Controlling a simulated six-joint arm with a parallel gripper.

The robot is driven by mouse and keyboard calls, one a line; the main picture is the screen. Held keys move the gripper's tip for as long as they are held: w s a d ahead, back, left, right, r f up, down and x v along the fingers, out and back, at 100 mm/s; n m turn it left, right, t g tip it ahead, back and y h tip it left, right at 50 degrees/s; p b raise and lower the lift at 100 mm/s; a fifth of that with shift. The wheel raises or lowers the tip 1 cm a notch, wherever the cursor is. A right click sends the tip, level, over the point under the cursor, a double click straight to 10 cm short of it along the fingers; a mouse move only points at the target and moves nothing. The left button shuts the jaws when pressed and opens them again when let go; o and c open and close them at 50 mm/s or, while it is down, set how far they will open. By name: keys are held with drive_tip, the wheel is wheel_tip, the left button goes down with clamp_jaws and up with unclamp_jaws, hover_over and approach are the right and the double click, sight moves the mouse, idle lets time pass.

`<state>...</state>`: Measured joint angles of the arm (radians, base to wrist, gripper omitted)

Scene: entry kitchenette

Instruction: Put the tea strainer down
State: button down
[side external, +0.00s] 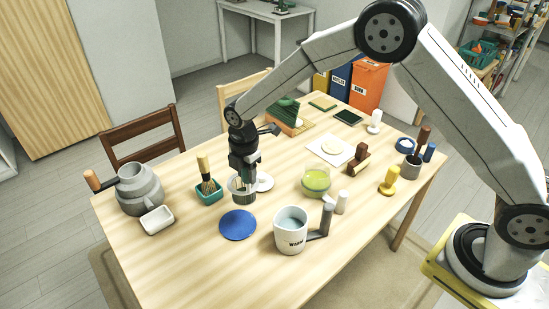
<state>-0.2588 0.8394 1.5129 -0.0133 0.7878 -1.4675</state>
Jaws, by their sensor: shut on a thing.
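My gripper (244,178) points down over the middle left of the table and is shut on what looks like the tea strainer (242,196), a small round greyish piece right under the fingers. The fingers and wrist cover much of it, and I cannot tell whether it touches the table. A white round dish (264,183) lies just right of the gripper. A flat blue disc (238,225) lies in front of it.
A grey pot (140,189) and white dish (157,220) are farther left. The front-left table (185,265) is clear.

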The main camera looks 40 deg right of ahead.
drive_tip(key=shift+w+a+f+n, duration=0.25)
drive_tip(key=shift+a+n, duration=0.3)
drive_tip(key=shift+n, duration=0.15)
drive_tip(key=shift+w+a+f+n, duration=0.2)
drive_tip(key=shift+a+n, duration=0.3)
drive_tip(key=shift+n, duration=0.2)
drive_tip(key=shift+f, duration=0.15)
wheel_tip(320, 180, down, 10)
drive_tip(key=shift+c, duration=1.6)
unclamp_jaws()
wheel_tip(320, 180, up, 12)
drive_tip(key=shift+s, duration=0.1)
